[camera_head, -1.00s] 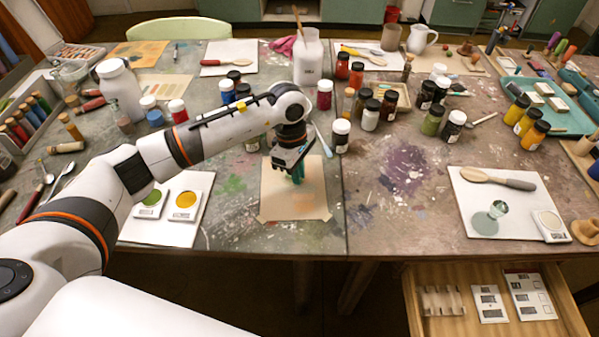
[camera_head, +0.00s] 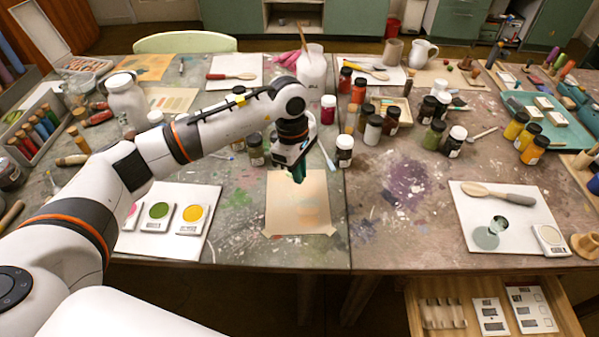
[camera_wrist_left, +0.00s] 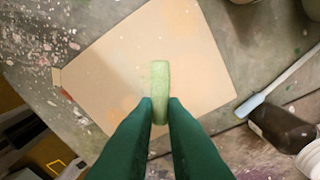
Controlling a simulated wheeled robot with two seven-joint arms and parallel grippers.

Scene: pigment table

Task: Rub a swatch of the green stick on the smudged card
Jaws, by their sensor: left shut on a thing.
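My left gripper (camera_head: 298,178) has dark green fingers and is shut on a pale green stick. The stick (camera_wrist_left: 160,88) shows between the fingertips in the left wrist view; in the head view I cannot make it out apart from the fingers. The smudged card (camera_head: 290,215) is a tan sheet with a faint orange smudge, lying near the table's front edge. It also shows in the left wrist view (camera_wrist_left: 115,70). The gripper is over the card's far part. I cannot tell whether the stick touches the card. My right gripper is not in view.
Several dark-capped jars (camera_head: 344,150) stand behind and right of the card. A white board (camera_head: 205,225) with colour pans lies left. Another white board (camera_head: 470,210) holds a spoon and glass muller. An open drawer (camera_head: 455,290) is at lower right.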

